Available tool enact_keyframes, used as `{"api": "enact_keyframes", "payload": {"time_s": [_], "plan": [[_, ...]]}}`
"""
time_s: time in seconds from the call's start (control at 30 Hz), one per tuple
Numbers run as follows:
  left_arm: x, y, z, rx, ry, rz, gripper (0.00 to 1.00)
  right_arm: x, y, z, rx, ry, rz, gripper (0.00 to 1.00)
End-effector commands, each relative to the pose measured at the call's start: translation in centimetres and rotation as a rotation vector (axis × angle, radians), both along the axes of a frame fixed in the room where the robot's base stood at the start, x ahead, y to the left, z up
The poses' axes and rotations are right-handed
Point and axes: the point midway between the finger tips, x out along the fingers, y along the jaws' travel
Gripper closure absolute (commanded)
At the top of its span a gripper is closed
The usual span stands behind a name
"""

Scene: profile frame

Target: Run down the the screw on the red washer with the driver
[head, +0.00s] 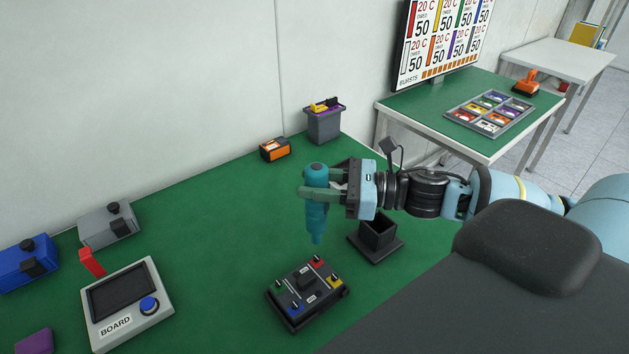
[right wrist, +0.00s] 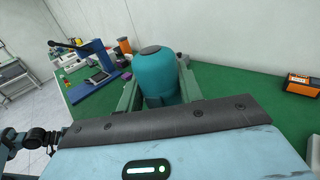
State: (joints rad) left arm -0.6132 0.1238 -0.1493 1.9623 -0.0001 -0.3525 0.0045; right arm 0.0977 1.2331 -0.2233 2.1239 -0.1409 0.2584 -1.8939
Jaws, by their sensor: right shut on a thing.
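My right gripper (head: 327,193) is shut on the teal driver (head: 316,220), which hangs upright with its tip down. In the right wrist view the driver's top (right wrist: 160,75) sits between the two fingers. Below the tip is a dark board block (head: 305,295) with coloured washers at its corners and small screws standing on them. The red washer (head: 318,262) is at its far corner, the yellow washer (head: 336,284) at the right, the green one at the left, the blue one at the front. The driver tip appears above the block, apart from the red washer's screw. My left gripper is not seen in the head view.
A dark square holder (head: 377,240) stands open right of the block. A grey box labelled BOARD (head: 127,333) with a blue button, grey and blue boxes stand left. An orange device (head: 275,149) and a grey bin (head: 323,124) stand at the back. The middle of the green table is clear.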

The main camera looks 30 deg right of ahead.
Motion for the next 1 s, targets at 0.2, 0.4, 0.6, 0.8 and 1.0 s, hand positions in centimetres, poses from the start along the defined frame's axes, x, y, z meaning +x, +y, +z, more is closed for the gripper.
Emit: {"api": "enact_keyframes", "payload": {"time_s": [0.2,0.4,0.6,0.8,1.0], "plan": [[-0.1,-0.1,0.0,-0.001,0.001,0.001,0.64,0.0,0.0,0.1,0.001,-0.002,0.001,1.00],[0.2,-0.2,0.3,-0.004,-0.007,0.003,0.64,0.0,0.0,0.2,0.000,-0.004,0.000,1.00],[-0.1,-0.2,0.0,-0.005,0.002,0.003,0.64,0.0,0.0,-1.2,0.002,0.002,-0.001,1.00],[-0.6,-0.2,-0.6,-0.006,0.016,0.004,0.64,0.0,0.0,-3.0,0.003,0.003,0.000,1.00],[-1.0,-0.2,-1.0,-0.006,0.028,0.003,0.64,0.0,0.0,-4.4,0.001,0.001,-0.002,1.00]]}}
